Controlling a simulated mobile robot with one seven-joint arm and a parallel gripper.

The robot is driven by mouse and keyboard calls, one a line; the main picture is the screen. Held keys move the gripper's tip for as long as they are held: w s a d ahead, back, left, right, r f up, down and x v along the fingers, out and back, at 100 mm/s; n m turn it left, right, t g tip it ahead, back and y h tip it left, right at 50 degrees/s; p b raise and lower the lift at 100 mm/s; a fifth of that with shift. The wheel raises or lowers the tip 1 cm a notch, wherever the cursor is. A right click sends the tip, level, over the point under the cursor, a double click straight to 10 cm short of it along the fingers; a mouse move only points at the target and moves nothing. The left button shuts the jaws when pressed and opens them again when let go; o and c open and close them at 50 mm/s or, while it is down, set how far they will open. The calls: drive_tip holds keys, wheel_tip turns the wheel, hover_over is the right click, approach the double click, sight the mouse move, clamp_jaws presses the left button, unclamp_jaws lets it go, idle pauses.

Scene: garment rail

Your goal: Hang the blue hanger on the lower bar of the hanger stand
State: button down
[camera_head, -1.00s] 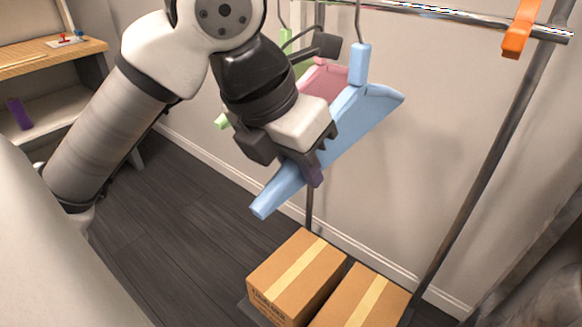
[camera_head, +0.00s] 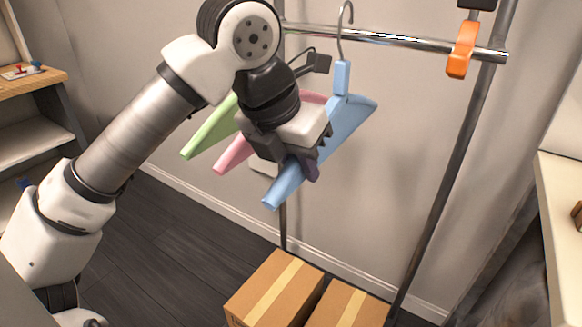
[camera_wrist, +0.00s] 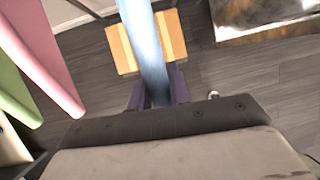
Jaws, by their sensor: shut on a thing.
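The blue hanger (camera_head: 345,122) hangs tilted in my gripper (camera_head: 304,168), which is shut on its lower left arm. The hanger also shows in the wrist view (camera_wrist: 146,45), running between the fingers (camera_wrist: 157,92). Its metal hook (camera_head: 346,12) rises above the chrome bar (camera_head: 400,41) of the hanger stand. The stem crosses the bar in the picture, and the hook tip appears above the bar. I cannot tell whether the hook touches the bar. Only one bar is in view.
A green hanger (camera_head: 208,128) and a pink hanger (camera_head: 232,154) are left of the blue one, partly behind my arm. An orange piece (camera_head: 462,50) is at the bar's right end, near the stand's post (camera_head: 450,170). Cardboard boxes (camera_head: 272,290) stand below. A pale surface is at right.

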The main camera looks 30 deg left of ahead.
drive_tip(key=shift+w+d+p, duration=0.15)
drive_tip(key=shift+w+p, duration=0.35)
drive_tip(key=shift+w, duration=1.9)
drive_tip(key=shift+w+f+b, duration=0.1)
drive_tip(key=shift+f+b, duration=1.15)
drive_tip(key=shift+f, duration=0.3)
drive_tip(key=c, duration=1.2)
unclamp_jaws()
